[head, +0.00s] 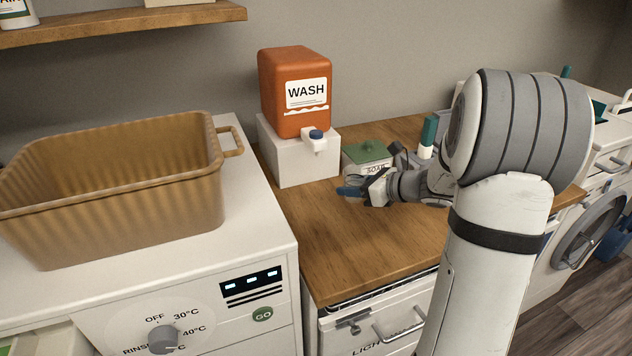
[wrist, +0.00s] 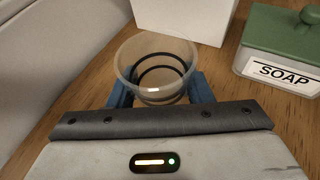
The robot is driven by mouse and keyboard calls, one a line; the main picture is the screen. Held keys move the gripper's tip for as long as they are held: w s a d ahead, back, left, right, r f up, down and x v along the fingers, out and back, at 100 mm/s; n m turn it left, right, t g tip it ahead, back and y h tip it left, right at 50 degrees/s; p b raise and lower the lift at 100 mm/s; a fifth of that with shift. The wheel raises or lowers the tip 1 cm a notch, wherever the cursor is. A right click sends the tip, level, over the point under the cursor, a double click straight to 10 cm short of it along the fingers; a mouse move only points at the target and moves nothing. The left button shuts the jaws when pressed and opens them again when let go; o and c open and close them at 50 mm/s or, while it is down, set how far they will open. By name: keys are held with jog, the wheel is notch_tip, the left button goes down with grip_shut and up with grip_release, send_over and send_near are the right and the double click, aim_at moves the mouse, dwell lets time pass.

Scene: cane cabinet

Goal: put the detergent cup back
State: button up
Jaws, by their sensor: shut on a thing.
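The detergent cup (wrist: 153,68) is a small clear cup with dark rings, upright between the blue fingers of my gripper (wrist: 160,92) in the wrist view. My gripper is shut on it. In the head view my gripper (head: 350,190) is low over the wooden counter, in front of the white stand; the cup is too small to make out well there. Whether the cup touches the counter is unclear.
A green-lidded SOAP box (head: 367,157) stands just behind my gripper, to the right of the stand; it also shows in the wrist view (wrist: 285,45). A tan basket (head: 120,185) sits on the white washer at left. The wooden counter (head: 350,245) is clear in front.

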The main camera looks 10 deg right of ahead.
send_over(317, 193)
jog(key=shift+s+d+p, duration=0.3)
jog(key=shift+s, duration=0.05)
jog(key=f, duration=0.3)
jog(key=shift+w+a, duration=0.3)
jog(key=shift+w, duration=0.05)
jog(key=shift+f, duration=0.25)
jog(key=shift+f+b, duration=0.25)
jog(key=shift+b, duration=0.1)
jog(key=o, duration=1.1)
jog(key=shift+r, duration=0.1)
